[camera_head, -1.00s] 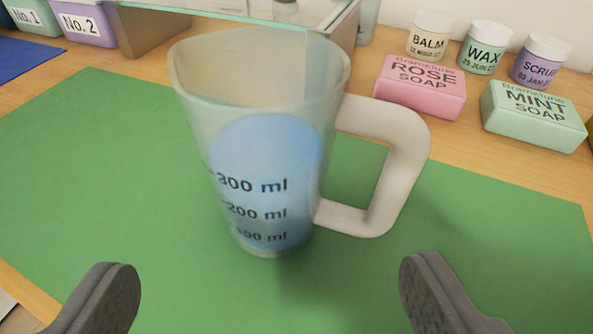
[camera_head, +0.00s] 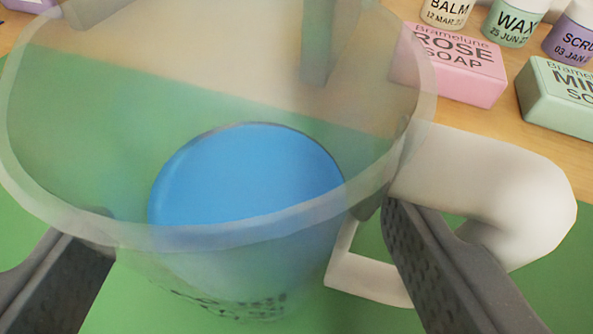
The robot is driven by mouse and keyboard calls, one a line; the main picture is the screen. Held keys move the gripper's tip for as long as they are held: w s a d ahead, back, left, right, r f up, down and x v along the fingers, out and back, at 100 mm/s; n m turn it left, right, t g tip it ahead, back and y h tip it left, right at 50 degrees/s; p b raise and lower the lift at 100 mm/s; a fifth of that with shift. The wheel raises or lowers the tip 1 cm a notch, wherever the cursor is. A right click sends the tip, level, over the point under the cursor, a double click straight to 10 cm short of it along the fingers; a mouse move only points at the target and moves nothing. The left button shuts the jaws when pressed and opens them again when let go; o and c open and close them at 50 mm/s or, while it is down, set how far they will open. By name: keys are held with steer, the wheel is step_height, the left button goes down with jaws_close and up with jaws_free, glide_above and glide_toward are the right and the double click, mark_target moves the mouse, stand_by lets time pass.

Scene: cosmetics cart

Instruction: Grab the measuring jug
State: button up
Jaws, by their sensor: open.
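The measuring jug (camera_head: 215,238) is a clear, frosted jug with a white handle on its right side and blue liquid inside. It stands on the green mat (camera_head: 20,225) and fills most of the view, seen from above. My gripper (camera_head: 245,225) is open, with one dark finger at the left of the jug and one at the right. The right finger is between the jug's body and the handle (camera_head: 480,185). The left finger's tip shows behind or against the jug's wall; I cannot tell whether either finger touches it. The printed marks are mostly hidden or blurred.
A pink rose soap box (camera_head: 460,65) and a green mint soap box (camera_head: 555,105) lie on the wood behind the handle. Small jars of balm (camera_head: 445,10), wax (camera_head: 513,20) and scrub (camera_head: 573,38) stand behind them.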

mark_target(253, 142)
steer(key=shift+p+x, duration=0.3)
steer(key=shift+x, duration=1.25)
steer(key=c, duration=1)
steer(key=shift+r, duration=0.15)
